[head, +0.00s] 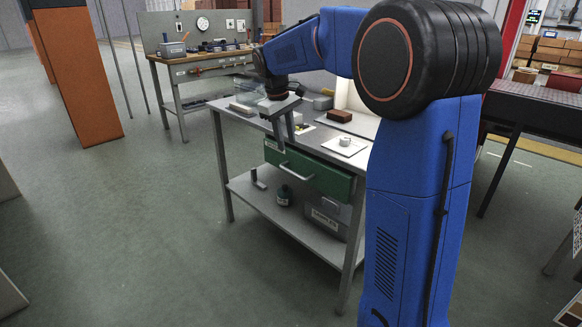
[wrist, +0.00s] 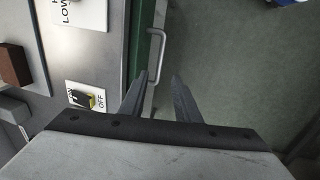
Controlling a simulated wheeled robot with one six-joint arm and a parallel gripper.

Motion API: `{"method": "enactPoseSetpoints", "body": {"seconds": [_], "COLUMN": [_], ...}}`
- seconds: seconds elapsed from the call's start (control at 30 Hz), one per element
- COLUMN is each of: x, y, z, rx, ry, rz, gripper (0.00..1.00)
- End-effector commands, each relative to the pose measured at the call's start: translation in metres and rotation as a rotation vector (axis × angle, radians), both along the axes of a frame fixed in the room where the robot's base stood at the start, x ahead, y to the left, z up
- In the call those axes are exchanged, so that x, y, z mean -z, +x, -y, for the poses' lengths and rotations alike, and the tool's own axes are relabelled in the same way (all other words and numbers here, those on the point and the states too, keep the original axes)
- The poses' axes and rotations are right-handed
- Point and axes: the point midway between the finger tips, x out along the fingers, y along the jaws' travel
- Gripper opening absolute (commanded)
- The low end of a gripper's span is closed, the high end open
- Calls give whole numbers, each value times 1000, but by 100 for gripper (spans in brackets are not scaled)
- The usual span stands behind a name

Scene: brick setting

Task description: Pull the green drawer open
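The green drawer (head: 308,171) sits shut under the top of the grey workbench, with a pale bar handle (head: 282,164) on its front. In the wrist view the drawer front (wrist: 138,40) is a narrow green strip, and the handle (wrist: 155,70) is a thin metal loop standing out from it. My gripper (head: 286,148) hangs at the bench's front edge near the handle.
The bench top (head: 260,122) carries a brown block (head: 339,116) and a white plate (head: 345,146) with a small round part. An ON/OFF switch (wrist: 88,97) lies near the bench edge. The floor in front is clear.

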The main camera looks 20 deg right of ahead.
Motion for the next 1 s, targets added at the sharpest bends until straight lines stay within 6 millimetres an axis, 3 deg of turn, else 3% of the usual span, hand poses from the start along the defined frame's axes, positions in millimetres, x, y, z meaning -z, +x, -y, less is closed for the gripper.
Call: {"method": "enactPoseSetpoints", "body": {"seconds": [0.3,0.6,1.0], "x": [57,100,113], "y": [3,7,8], "z": [11,19,21], "rx": [2,1,1], "ry": [1,0,0], "rz": [-3,-2,1], "gripper": [29,29,29]}}
